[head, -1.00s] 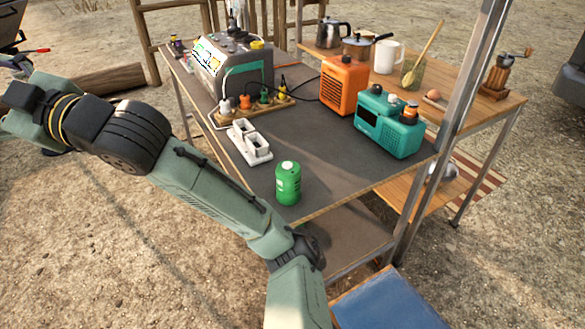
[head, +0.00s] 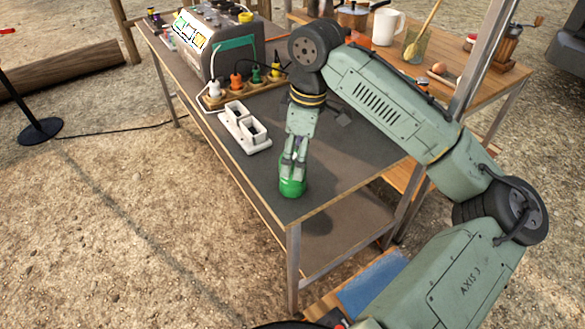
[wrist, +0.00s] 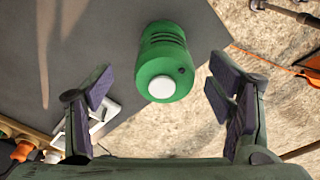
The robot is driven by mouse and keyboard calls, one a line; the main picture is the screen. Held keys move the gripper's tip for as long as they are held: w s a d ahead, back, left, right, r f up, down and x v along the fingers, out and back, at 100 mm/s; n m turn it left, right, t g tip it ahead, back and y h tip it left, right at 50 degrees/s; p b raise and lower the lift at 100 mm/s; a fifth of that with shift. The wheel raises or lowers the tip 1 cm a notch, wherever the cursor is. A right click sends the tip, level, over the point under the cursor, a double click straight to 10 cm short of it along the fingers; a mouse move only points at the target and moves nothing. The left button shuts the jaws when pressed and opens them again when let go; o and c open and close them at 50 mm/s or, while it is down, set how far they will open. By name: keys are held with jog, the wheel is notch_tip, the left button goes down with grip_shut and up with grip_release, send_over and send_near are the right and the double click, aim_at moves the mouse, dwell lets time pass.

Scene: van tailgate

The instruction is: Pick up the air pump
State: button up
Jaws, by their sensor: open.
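The air pump appears to be the small green cylinder (head: 292,187) standing near the front corner of the dark table top (head: 330,185). In the wrist view the green cylinder (wrist: 164,62) shows its ribbed side and a round white cap. My gripper (head: 293,163) points down over it in the head view and hides its upper part. In the wrist view my gripper (wrist: 163,90) is open, with one finger to the left and one to the right. The cylinder lies between and slightly beyond the fingertips, with clear gaps on both sides. I see no contact.
A white two-slot holder (head: 245,128) stands behind the cylinder, left of my gripper. A wooden strip with several colored plugs (head: 236,85) and a grey power unit (head: 218,38) are farther back. A white mug (head: 386,27) stands on the wooden table. Sandy ground lies beyond the table edge.

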aim_at(291, 176)
jog(key=shift+s+a+f+p, duration=0.1)
jog(key=shift+a+f+p, duration=0.15)
jog(key=shift+f, duration=0.9)
jog(key=shift+w+a+f+p, duration=0.1)
jog(key=shift+a+f+p, duration=0.1)
jog(key=shift+f, duration=0.9)
jog(key=shift+s+a+f+p, duration=0.1)
jog(key=shift+a+f+p, duration=0.15)
jog(key=shift+f, duration=0.9)
jog(key=shift+c, duration=0.6)
jog(key=c, duration=1.3)
